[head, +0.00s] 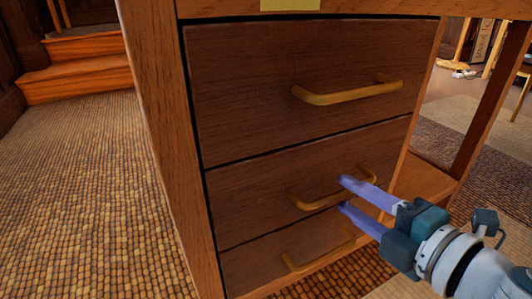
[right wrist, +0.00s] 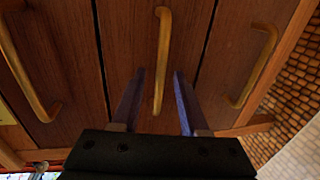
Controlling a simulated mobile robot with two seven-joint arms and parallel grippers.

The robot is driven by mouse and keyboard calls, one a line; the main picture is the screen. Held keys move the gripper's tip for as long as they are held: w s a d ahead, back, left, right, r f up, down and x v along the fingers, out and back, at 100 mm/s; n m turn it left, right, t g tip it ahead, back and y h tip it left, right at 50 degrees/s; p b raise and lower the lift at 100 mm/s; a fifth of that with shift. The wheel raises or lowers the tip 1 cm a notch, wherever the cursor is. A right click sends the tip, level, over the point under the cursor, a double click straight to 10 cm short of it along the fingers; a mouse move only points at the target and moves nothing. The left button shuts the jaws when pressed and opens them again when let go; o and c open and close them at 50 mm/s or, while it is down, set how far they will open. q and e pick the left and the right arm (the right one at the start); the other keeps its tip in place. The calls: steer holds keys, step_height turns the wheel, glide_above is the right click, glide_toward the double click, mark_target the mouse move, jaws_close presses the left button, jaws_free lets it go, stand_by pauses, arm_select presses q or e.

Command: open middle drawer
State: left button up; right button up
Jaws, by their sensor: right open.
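The wooden cabinet has three stacked drawers, all shut. The middle drawer (head: 260,195) has a curved yellow-brown bar handle (head: 308,202). My right gripper (head: 344,195) is at this handle, its two bluish fingers apart, one above the bar and one below it. In the right wrist view the middle handle (right wrist: 163,55) runs between the two open fingers (right wrist: 159,72), with gaps showing on both sides. Whether the fingertips reach past the bar is hard to tell. The fingers hide part of the handle in the head view. My left gripper is not in view.
The top drawer's handle (head: 345,94) is above, and the bottom drawer's handle (head: 318,255) is close below my gripper. A table leg (head: 490,100) stands at right. Woven carpet (head: 85,190) lies open at left, with wooden steps (head: 75,70) behind.

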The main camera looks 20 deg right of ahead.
steer(key=shift+x, duration=1.35)
jaws_close()
stand_by(0.4)
